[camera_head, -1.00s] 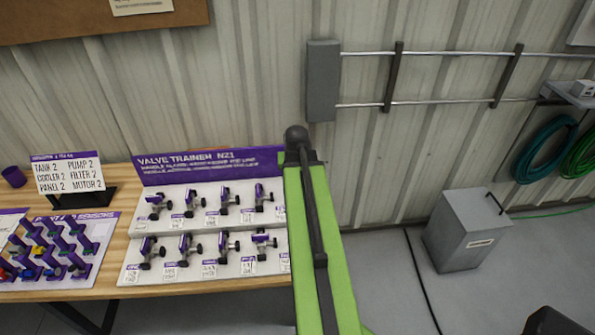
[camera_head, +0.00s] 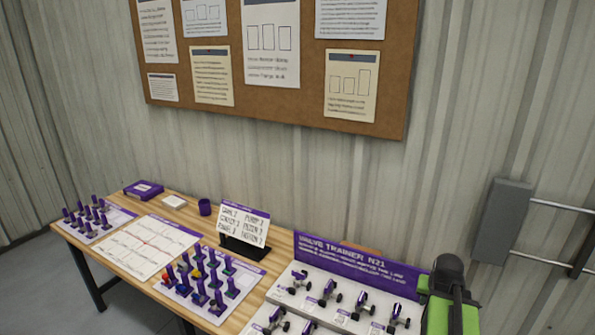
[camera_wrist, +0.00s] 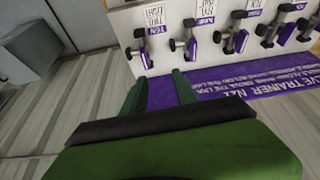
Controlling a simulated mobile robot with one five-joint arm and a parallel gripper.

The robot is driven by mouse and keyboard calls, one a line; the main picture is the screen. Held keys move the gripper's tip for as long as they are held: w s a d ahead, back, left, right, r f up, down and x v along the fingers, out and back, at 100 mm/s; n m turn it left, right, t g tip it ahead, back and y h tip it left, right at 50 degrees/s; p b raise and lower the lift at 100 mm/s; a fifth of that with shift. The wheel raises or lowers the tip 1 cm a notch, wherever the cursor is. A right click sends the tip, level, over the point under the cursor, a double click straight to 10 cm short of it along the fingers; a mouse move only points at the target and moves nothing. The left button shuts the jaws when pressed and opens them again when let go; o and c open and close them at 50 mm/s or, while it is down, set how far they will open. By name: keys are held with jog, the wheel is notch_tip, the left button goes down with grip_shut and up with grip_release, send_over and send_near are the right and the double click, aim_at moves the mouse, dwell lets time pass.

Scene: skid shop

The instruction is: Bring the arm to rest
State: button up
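My green arm (camera_head: 452,305) shows at the lower right in the head view, in front of the right end of the valve trainer board (camera_head: 355,262). My gripper is not clearly seen in the head view. In the wrist view my gripper (camera_wrist: 161,82) has its two green fingers apart, with a gap between them and nothing held. The wrist view appears upside down, with the valve trainer's purple header (camera_wrist: 255,88) and several small valves beyond the fingertips. I see no contact with the board.
The wooden table (camera_head: 172,287) runs along the corrugated wall. It bears a peg board (camera_head: 190,310), a label stand (camera_head: 243,222), a white sheet (camera_head: 138,245) and a purple cup (camera_head: 205,207). A grey box (camera_head: 502,220) is fixed to the wall at right. A corkboard (camera_head: 300,110) hangs above.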

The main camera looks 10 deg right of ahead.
jog(key=w+a+f+n+y+b, duration=0.1)
jog(key=w+a+f+n+b, duration=0.2)
jog(key=a, duration=0.8)
jog(key=w+a+f+n+y+b, duration=0.1)
jog(key=w+a+f+b, duration=0.3)
jog(key=a, duration=0.6)
jog(key=s+a+f+n+g, duration=0.1)
jog(key=s+a+g, duration=0.1)
jog(key=a, duration=0.5)
jog(key=s+a+f+n+g, duration=0.1)
jog(key=s+a+n, duration=0.1)
jog(key=a, duration=0.6)
jog(key=shift+s+a+f+g+y, duration=0.25)
jog(key=shift+s+f+g+y, duration=0.15)
jog(key=shift+s, duration=0.5)
